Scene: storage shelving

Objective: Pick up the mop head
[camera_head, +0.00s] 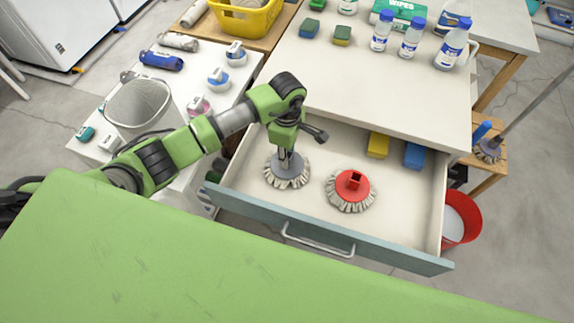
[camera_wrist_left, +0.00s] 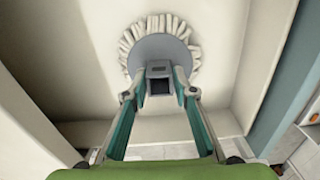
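A grey mop head (camera_head: 287,169) with pale strands lies in the left part of the open drawer. Its grey disc and square socket (camera_wrist_left: 159,72) show in the left wrist view. A red mop head (camera_head: 352,188) with a square red socket lies to its right in the same drawer. My left gripper (camera_head: 287,153) points down over the grey mop head. In the left wrist view its two fingers (camera_wrist_left: 159,84) stand apart on either side of the socket; whether they touch it is hard to tell. My right gripper is not in view.
The drawer (camera_head: 330,235) also holds a yellow sponge (camera_head: 378,145) and a blue sponge (camera_head: 414,156) at its back right. The white worktop (camera_head: 375,85) overhangs the drawer's back, with bottles on it. A wire basket (camera_head: 138,102) stands at left. A red bucket (camera_head: 461,218) stands right.

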